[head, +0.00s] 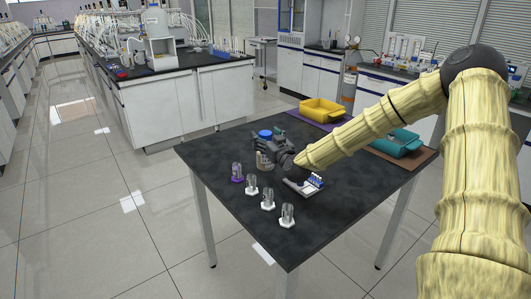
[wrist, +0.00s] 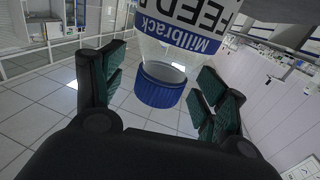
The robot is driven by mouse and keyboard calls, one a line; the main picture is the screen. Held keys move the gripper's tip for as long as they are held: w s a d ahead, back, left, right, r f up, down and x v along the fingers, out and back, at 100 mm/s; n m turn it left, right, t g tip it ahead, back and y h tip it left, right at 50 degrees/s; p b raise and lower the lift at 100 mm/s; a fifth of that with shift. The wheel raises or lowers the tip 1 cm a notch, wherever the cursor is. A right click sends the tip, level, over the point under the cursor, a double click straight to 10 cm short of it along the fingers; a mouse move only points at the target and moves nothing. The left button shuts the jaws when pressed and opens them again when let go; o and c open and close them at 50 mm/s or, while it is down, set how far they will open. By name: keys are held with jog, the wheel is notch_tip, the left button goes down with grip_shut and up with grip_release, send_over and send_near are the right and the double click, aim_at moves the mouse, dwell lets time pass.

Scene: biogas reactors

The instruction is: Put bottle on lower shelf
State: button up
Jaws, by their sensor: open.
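The bottle is clear with a blue cap (head: 265,134) and stands on the black table (head: 215,160), partly hidden behind my gripper (head: 267,146). In the wrist view the bottle (wrist: 160,60) appears cap downward in the picture, with a white label reading "FEED" and "Millbrack". My gripper (wrist: 158,95) is open, with its green-padded fingers on either side of the bottle's cap and neck. Gaps show between both fingers and the bottle. I cannot make out a lower shelf in either view.
A purple-based glass (head: 237,172) and several white-based glasses (head: 268,199) line the table's left side. A yellow bin (head: 323,108) and teal bin (head: 397,144) sit at the back and right.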

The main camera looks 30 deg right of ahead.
jog(key=shift+w, duration=0.2)
jog(key=shift+c, duration=0.4)
grip_shut()
jog(key=shift+r, duration=0.15)
